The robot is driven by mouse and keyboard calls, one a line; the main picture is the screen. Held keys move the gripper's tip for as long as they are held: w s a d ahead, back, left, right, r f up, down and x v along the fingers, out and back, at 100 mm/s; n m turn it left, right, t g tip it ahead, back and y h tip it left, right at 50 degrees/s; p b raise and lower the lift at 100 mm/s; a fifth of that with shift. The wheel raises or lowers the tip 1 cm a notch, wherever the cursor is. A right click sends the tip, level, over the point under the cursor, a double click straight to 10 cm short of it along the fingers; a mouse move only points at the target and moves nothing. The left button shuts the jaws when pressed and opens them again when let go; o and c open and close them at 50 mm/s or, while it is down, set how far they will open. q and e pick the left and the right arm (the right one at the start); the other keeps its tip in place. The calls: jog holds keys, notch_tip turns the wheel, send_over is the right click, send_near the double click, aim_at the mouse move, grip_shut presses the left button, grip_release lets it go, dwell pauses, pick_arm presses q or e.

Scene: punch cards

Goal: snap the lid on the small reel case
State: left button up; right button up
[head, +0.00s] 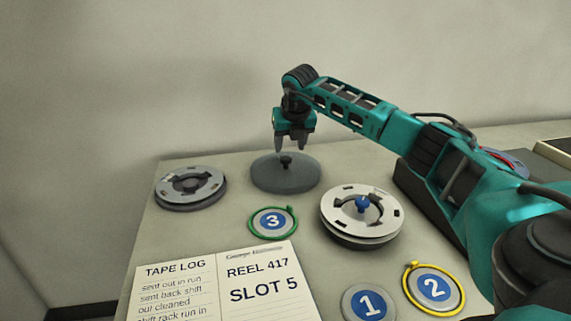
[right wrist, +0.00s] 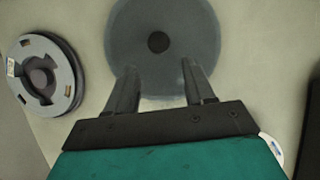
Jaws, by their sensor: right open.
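A round grey lid (head: 268,180) with a dark centre knob (head: 286,161) lies flat on the table; it also shows in the right wrist view (right wrist: 190,25). My right gripper (head: 292,148) is open and empty, pointing down just above the lid. In the right wrist view the knob sits beyond the fingertips (right wrist: 160,80), not between them. A smaller grey reel (head: 190,188) in a low round base, likely the small reel case, is left of the lid. A larger white reel (head: 340,205) with a blue centre knob sits on a dark round base at right. My left gripper is out of view.
A tape log sheet (head: 220,285) lies front left. A wall stands behind the table. Bare table lies between the reel and lid.

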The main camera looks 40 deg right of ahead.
aim_at(287, 160)
jog(key=b+x, duration=0.2)
jog(key=x, duration=0.4)
jog(key=shift+f, duration=0.1)
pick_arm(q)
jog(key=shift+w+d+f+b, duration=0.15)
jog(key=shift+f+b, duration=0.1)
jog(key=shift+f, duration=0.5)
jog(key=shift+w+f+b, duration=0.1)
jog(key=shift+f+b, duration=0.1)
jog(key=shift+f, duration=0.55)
pick_arm(e)
jog(key=shift+w+d+f, duration=0.15)
jog(key=shift+w+f, duration=0.2)
jog(key=shift+f, duration=0.2)
